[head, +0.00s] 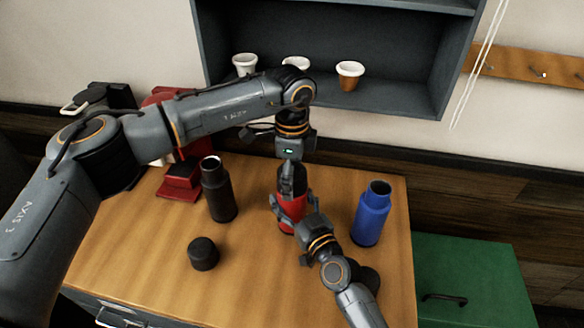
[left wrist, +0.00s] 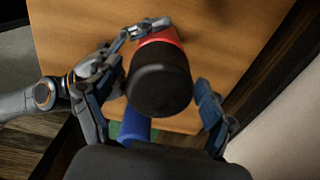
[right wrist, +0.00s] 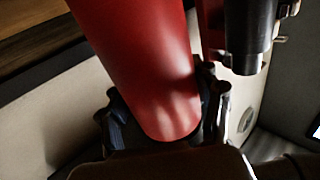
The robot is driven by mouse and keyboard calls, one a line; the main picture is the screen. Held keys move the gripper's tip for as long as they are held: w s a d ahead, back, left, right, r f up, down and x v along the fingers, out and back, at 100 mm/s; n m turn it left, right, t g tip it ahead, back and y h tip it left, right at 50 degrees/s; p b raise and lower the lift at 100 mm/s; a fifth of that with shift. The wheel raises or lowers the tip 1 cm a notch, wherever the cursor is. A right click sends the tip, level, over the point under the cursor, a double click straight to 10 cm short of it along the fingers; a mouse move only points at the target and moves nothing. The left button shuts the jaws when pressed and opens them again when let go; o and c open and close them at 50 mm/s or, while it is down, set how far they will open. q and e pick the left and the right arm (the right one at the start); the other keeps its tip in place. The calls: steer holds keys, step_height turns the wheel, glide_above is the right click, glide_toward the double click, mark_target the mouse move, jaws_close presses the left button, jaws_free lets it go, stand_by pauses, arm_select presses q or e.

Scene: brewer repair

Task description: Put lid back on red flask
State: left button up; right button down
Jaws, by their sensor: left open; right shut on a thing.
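The red flask (head: 291,211) stands upright on the wooden table in the head view. My right gripper (head: 294,204) is shut around its body, and the right wrist view shows the red body (right wrist: 140,60) between the fingers. A dark lid (left wrist: 160,78) sits on top of the red flask in the left wrist view. Whether it is fully seated I cannot tell. My left gripper (left wrist: 152,112) is open, pointing down over the flask, with its fingers on either side of the lid. A gap shows between the right-hand finger and the lid.
An open black flask (head: 219,192) stands left of the red flask, with a loose black lid (head: 203,253) in front. An open blue flask (head: 372,214) stands to the right, near a dark round object (head: 368,279) partly behind my right arm. A red brewer (head: 180,182) stands behind.

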arm_select(q)
steer(key=shift+c, duration=0.4)
steer(key=c, duration=1.1)
steer(key=m, duration=0.5)
steer(key=shift+m, duration=0.4)
steer(key=m, duration=0.4)
steer(key=shift+f, duration=0.1)
steer(key=m, duration=0.3)
steer(key=shift+m, duration=0.3)
steer(key=o, duration=1.2)
steer(key=shift+o, duration=0.2)
